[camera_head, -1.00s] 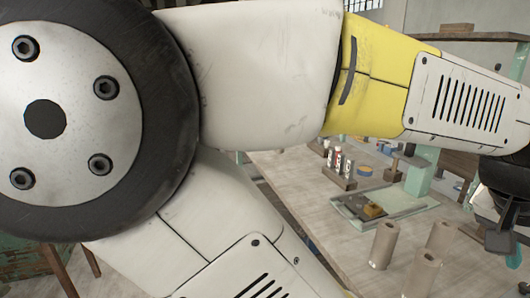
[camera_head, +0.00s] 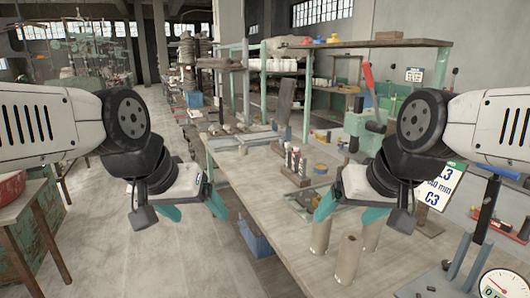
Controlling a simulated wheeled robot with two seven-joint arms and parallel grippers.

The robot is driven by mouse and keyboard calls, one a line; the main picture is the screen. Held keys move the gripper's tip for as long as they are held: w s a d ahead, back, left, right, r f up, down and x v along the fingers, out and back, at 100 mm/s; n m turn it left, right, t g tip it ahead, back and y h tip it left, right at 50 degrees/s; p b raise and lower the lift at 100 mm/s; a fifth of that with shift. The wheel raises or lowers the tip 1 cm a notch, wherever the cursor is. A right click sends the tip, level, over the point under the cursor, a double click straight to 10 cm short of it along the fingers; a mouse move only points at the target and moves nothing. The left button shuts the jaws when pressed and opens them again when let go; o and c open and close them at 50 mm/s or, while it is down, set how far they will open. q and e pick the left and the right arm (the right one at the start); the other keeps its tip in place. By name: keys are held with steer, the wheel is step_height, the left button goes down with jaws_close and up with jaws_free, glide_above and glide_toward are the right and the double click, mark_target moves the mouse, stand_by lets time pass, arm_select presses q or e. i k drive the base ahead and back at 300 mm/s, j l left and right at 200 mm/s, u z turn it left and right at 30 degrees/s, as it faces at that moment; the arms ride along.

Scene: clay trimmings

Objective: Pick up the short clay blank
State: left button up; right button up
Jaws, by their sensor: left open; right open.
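Three plain grey-brown clay cylinders stand upright on the workbench (camera_head: 262,218) in the head view: a left one (camera_head: 320,236), a front one (camera_head: 347,262) and a right one (camera_head: 372,238). I cannot tell for sure which is the short clay blank, as the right gripper partly covers the two rear tops. My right gripper (camera_head: 350,211) is open and empty, its teal fingers in front of or above the rear cylinders in the picture. My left gripper (camera_head: 193,209) is open and empty, over the floor left of the bench.
Upright bottles in a wooden holder (camera_head: 296,175) and a shallow tray (camera_head: 298,203) stand behind the cylinders. A red-handled green press (camera_head: 369,120) is further back. A dial gauge (camera_head: 497,285) is at the lower right. The bench's left front is clear.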

mark_target(243, 149)
steer(key=u, duration=0.25)
steer(key=i+j+z, duration=0.2)
steer(key=i+j, duration=0.5)
steer(key=i, duration=0.35)
steer(key=i+j+z, duration=0.25)
steer(key=i+j, duration=0.65)
steer(key=i+j+z, duration=0.2)
steer(key=i+j, duration=0.75)
steer(key=j, duration=0.1)
